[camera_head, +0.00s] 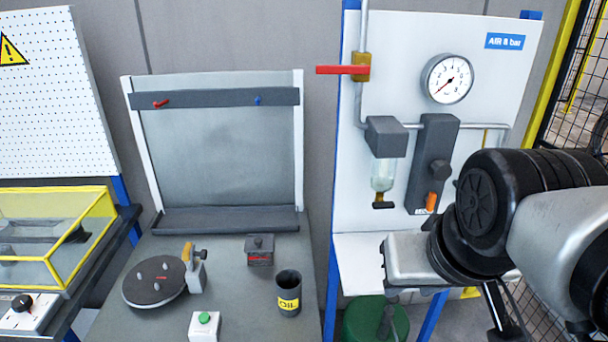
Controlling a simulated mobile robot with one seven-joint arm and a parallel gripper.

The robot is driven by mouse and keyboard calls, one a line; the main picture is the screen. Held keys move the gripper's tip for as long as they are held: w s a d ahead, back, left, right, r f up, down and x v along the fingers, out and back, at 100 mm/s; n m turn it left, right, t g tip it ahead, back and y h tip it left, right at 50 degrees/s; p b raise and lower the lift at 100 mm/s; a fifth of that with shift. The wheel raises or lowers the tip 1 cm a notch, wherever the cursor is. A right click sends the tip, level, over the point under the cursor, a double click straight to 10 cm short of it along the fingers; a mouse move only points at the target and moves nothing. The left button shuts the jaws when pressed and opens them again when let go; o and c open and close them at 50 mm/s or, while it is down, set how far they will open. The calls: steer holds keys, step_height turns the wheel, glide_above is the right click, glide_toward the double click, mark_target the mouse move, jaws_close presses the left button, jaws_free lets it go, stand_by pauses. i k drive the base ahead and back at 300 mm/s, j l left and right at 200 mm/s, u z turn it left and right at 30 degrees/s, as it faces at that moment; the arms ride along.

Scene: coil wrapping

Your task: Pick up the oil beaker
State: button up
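The oil beaker (289,294) is a dark, open-topped cup with a yellow "OIL" label. It stands upright on the grey workbench (240,325), near its right front corner. My gripper (390,305) is to the right of the beaker, beyond the bench's right edge and apart from it. Its pale hand body shows, but its fingers are small and partly hidden, so I cannot tell their opening. I see nothing held in it.
Left of the beaker are a round turntable (150,290) with pegs, a small dark block (259,251) and a green-button box (205,325). An air panel (410,30) with a gauge (447,78) stands behind my arm. A green tank (362,320) is below it.

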mark_target(289, 301)
steer(key=j+z, duration=0.35)
steer(key=k+j+z, duration=0.15)
steer(key=j+z, duration=0.25)
steer(key=j, duration=0.15)
steer(key=k+j+z, duration=0.15)
steer(key=j+z, duration=0.2)
steer(key=k+j+z, duration=0.2)
steer(key=j+z, duration=0.15)
steer(key=j, duration=0.15)
